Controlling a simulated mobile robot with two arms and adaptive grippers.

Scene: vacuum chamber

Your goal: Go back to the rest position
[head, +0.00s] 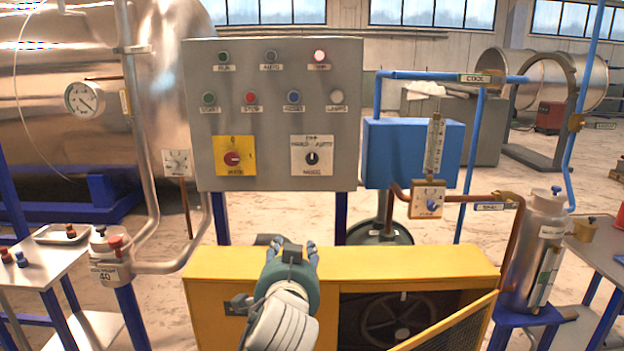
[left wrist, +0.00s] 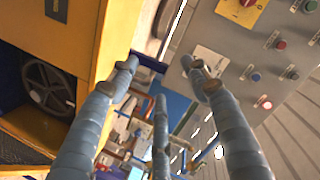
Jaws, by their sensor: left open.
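My left gripper (head: 290,245) is in the lower middle of the head view, in front of and over the top of the yellow housing (head: 420,262). In the left wrist view its fingers (left wrist: 160,85) are spread apart with nothing between them. The grey control panel (head: 272,115) stands behind and above it, with a yellow rotary switch (head: 235,156) and a white selector (head: 312,156). The panel also shows at the right of the left wrist view (left wrist: 235,45). My right gripper is in neither view.
A blue box (head: 415,153) with pipes stands right of the panel. A steel canister (head: 535,250) is farther right. A pressure gauge (head: 85,98) and a large steel tank (head: 60,110) are at left. A side table (head: 40,268) holds small parts. The housing's mesh door (head: 455,325) stands partly open.

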